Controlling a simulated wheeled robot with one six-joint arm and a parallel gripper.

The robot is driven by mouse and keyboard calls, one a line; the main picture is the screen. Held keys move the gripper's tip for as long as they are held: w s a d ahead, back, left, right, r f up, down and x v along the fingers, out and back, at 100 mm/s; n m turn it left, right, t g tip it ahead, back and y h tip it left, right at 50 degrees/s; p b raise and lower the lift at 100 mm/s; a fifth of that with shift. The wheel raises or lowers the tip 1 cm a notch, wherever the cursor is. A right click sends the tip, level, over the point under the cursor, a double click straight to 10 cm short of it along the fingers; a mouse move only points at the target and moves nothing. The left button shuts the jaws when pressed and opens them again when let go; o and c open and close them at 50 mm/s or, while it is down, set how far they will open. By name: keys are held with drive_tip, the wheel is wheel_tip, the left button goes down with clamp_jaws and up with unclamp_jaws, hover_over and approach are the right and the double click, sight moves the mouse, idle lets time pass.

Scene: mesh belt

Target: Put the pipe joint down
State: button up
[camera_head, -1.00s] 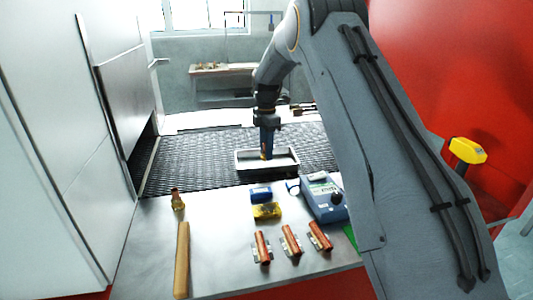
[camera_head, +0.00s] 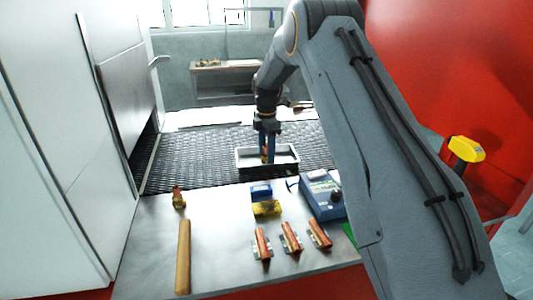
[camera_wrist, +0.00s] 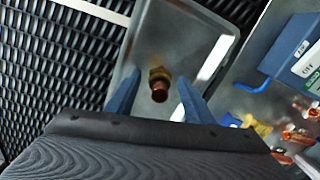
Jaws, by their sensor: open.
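The pipe joint (camera_wrist: 159,84), copper with a brass nut, stands or lies inside a shallow metal tray (camera_wrist: 150,40); its exact lean is hard to tell. My gripper (camera_wrist: 158,92) has its two blue fingers apart, one on each side of the joint, with gaps visible. In the head view my gripper (camera_head: 267,158) reaches down into the tray (camera_head: 282,166), with a bit of orange between the fingers. The tray sits on the black mesh belt (camera_head: 200,158).
On the metal table (camera_head: 215,250) are another copper-and-brass fitting (camera_head: 178,198), a wooden rod (camera_head: 183,257), a blue block (camera_head: 261,191), a yellow block (camera_head: 266,208), a blue meter (camera_head: 323,195) and three copper tubes in holders (camera_head: 291,238). A white cabinet is at left.

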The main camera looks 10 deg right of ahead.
sight(266, 146)
wheel_tip(266, 146, up, 12)
drive_tip(key=b, duration=0.4)
drive_tip(key=shift+r, duration=0.1)
